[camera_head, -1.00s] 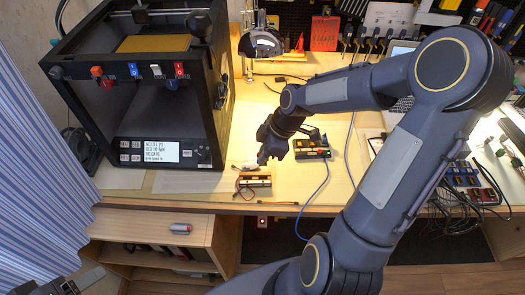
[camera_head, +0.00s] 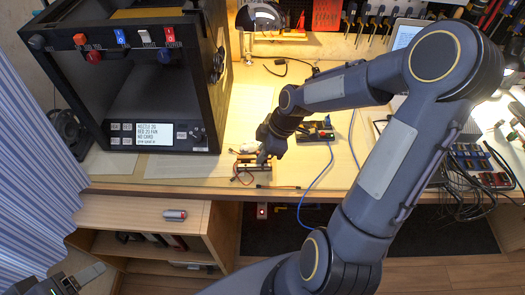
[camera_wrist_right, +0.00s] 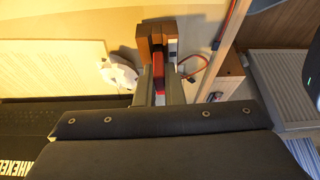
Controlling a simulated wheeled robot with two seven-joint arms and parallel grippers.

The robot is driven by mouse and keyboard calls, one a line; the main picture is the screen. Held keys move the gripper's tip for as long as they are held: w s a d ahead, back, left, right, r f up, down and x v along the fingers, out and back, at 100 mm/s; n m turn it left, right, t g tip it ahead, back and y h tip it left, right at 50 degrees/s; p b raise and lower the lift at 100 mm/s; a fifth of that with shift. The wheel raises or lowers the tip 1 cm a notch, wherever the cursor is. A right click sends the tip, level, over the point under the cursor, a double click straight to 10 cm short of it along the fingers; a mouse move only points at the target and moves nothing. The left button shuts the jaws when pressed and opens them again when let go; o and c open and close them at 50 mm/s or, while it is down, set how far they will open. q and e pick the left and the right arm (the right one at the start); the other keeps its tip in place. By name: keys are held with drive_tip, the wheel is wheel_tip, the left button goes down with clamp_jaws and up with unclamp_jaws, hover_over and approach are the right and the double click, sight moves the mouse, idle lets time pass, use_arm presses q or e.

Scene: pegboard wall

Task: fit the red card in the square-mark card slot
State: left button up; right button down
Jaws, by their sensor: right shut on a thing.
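My right gripper (camera_head: 262,157) is over the front of the workbench, at a small wood-toned holder (camera_head: 246,163). In the right wrist view its fingers (camera_wrist_right: 160,88) are shut on a narrow red piece (camera_wrist_right: 158,70), which looks like the red card. The piece is right against a brown block (camera_wrist_right: 152,38), seemingly that holder; whether it still sits in it I cannot tell. The black printer (camera_head: 150,85) stands to the left, and its screen (camera_head: 155,134) includes the words "NO CARD". I cannot make out a square-mark slot. What seems my left gripper (camera_head: 65,283) is partly cut off at bottom left.
A white crumpled thing (camera_wrist_right: 118,74) and red wires (camera_wrist_right: 212,85) lie beside the holder. A dark device (camera_head: 316,132) with a blue cable is to the right. Bench between printer and holder is fairly clear.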

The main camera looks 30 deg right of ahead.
idle(0.4)
drive_tip(key=c, duration=1.5)
unclamp_jaws()
drive_tip(key=shift+o, duration=0.2)
drive_tip(key=v, duration=0.7)
drive_tip(key=shift+r+p, duration=0.35)
drive_tip(key=shift+p, duration=0.05)
drive_tip(key=shift+s+d, duration=0.1)
